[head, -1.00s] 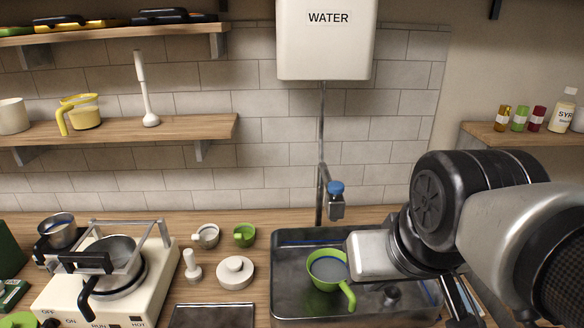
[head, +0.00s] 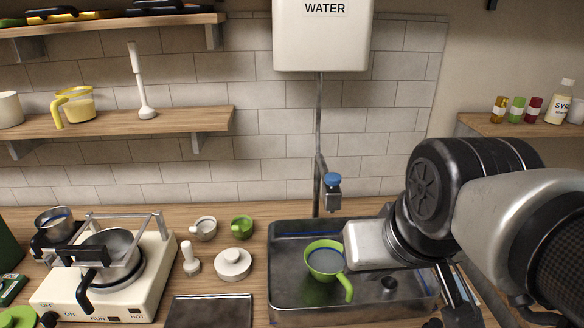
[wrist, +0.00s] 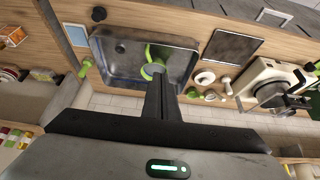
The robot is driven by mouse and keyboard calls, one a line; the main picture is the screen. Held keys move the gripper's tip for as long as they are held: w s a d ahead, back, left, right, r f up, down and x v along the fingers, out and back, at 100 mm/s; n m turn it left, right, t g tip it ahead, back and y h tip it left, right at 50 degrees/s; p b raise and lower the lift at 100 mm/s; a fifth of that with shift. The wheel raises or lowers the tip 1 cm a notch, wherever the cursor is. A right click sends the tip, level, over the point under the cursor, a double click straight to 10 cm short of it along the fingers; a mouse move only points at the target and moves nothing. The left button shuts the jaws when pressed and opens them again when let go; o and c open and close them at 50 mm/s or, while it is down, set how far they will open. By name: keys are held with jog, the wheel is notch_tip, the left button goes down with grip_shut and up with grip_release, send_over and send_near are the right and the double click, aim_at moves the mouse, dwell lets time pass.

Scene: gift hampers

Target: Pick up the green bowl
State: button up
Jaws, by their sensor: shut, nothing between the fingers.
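The green bowl (head: 319,275) stands in the metal sink (head: 283,293). It has a green handle pointing toward the front right and a grey surface inside, perhaps liquid. In the head view my gripper's pale housing is just right of the bowl, and its fingertips do not show. In the wrist view my gripper (wrist: 160,82) is shut and empty. Its fingers point toward the bowl (wrist: 146,73) and partly overlap it in the picture. I cannot tell whether they touch it.
A tap with a blue top (head: 333,180) hangs over the back of the sink. Left of the sink stand a small green cup (head: 242,227), a white cup (head: 205,231), a white lidded pot (head: 233,265) and a stove (head: 140,290). A dark tray (head: 210,310) lies in front.

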jog(key=o, duration=0.7)
jog(key=shift+w+d+f+n+b, duration=0.1)
jog(key=shift+w+f+n+b, duration=0.2)
jog(key=shift+n, duration=0.1)
jog(key=shift+o, duration=1.1)
jog(key=w+d+f+n+g+h+b, duration=0.1)
jog(key=w+f+n+b, duration=0.3)
jog(key=n, duration=1)
jog(key=w+f+h, duration=0.1)
jog(key=w+f, duration=0.2)
jog(key=f, duration=0.1)
jog(key=shift+w+d+f+b, duration=0.3)
jog(key=shift+d+b, duration=0.05)
jog(key=shift+b, duration=0.05)
jog(key=n+g+b, duration=0.1)
jog(key=n+b, duration=0.3)
jog(key=n, duration=1)
send_near(349, 294)
jog(key=shift+h, duration=0.3)
jog(key=b+x, duration=0.1)
jog(key=x, duration=0.2)
jog(key=b+x, duration=0.2)
jog(key=x, duration=0.1)
jog(key=b+x, duration=0.2)
jog(key=x, duration=0.2)
jog(key=shift+s+a, duration=0.1)
jog(key=shift+a, duration=0.2)
jog(key=shift+w+d+f, duration=0.15)
jog(key=shift+w+f, duration=0.05)
jog(key=shift+f, duration=0.15)
